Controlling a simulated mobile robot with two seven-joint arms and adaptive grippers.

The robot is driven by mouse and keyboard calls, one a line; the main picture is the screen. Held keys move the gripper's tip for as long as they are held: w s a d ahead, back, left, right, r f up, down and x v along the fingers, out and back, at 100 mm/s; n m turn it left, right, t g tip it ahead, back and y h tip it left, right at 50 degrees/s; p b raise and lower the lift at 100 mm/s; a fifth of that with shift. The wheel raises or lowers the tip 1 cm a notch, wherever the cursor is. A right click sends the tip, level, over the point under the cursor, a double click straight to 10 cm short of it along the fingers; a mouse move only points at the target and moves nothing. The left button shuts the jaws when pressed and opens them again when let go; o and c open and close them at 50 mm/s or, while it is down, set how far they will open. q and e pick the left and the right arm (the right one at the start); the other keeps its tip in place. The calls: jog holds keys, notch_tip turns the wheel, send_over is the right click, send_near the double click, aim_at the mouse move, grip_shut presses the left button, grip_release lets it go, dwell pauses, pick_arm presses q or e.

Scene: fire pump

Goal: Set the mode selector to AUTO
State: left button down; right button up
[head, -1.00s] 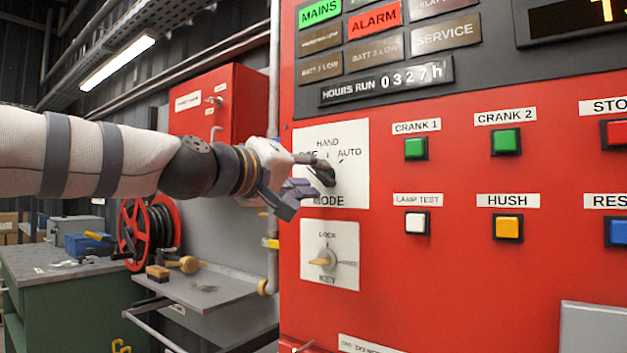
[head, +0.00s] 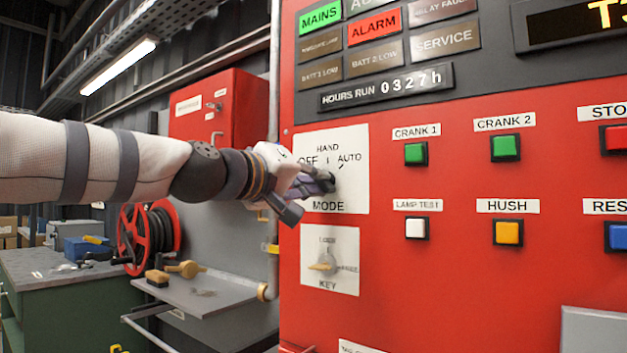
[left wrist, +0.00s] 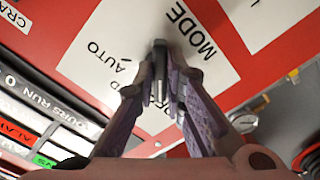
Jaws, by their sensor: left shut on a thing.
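The mode selector is a dark knob (head: 332,183) on a white plate (head: 352,196) marked HAND, OFF, AUTO and MODE, on the red panel. My left gripper (head: 318,184) comes in from the left and is shut on the knob. In the left wrist view the knob (left wrist: 160,62) stands between the two purple-grey finger pads, and the AUTO mark lies to its left. The fingers cover much of the knob in the head view, so I cannot tell for sure which mark it points at. My right gripper is not in view.
The key switch (head: 322,266) sits just below the mode plate. Push buttons, including the green CRANK 1 (head: 415,152) and white LAMP TEST (head: 415,228), lie to the right. A grey shelf (head: 215,300) and red hose reel (head: 148,238) are at the left.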

pick_arm(q)
jog(key=m, duration=1.8)
jog(key=shift+w+a+m+p, duration=0.1)
jog(key=shift+m+p, duration=0.25)
jog(key=shift+m, duration=0.05)
dwell(0.4)
jog(key=c, duration=1.7)
grip_release()
jog(key=shift+o, duration=0.2)
